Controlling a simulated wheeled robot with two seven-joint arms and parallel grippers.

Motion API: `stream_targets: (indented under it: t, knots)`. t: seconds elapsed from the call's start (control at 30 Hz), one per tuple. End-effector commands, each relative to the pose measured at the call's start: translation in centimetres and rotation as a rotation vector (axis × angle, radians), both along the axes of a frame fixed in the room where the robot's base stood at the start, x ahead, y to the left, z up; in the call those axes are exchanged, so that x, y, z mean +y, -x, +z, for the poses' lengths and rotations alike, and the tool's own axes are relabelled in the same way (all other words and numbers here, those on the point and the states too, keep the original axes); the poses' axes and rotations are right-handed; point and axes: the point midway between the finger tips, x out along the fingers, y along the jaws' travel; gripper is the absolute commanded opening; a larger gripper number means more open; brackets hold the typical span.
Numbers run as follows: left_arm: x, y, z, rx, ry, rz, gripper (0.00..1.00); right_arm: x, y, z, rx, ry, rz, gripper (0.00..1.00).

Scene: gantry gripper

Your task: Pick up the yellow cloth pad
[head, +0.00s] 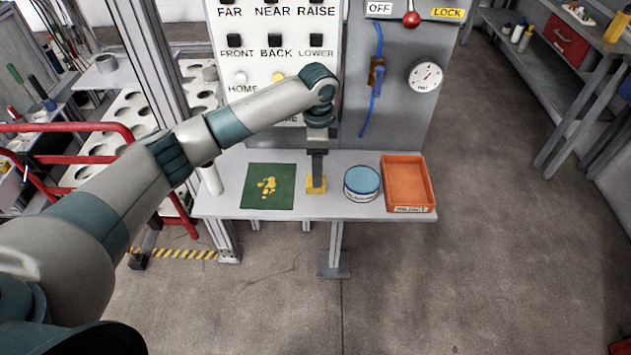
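The yellow cloth pad (312,190) lies on the grey shelf between a green mat and a round tin. My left gripper (317,185) points straight down onto the pad, and its fingers cover the middle of it. From this angle I cannot tell whether the fingers are open or closed on the pad. The pad appears to rest on the shelf. My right gripper is not in view.
The green mat (283,172) has yellow spots on it. The blue-topped tin (361,194) and an orange tray (427,183) stand to the right. A white cylinder (212,180) stands at the left end. Behind rises a button panel (292,60) with a gauge (425,76).

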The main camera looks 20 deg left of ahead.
Motion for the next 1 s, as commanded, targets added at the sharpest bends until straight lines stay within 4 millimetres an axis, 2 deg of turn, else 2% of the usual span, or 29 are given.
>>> stream_targets:
  t: [0.47, 0.7, 0.83, 1.0]
  knots:
    - [0.1, -0.1, -0.5, 0.001, -0.001, 0.000, 0.65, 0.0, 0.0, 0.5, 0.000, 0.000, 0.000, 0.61]
    - [0.7, -0.3, -3.0, 0.002, -0.001, 0.000, 0.65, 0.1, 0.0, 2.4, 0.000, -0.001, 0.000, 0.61]
    - [0.7, -0.3, -4.6, 0.002, -0.002, 0.000, 0.65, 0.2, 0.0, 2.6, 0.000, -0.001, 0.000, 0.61]
    - [0.7, -0.4, -5.3, -0.002, -0.002, 0.000, 0.65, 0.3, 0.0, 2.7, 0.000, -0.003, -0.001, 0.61]
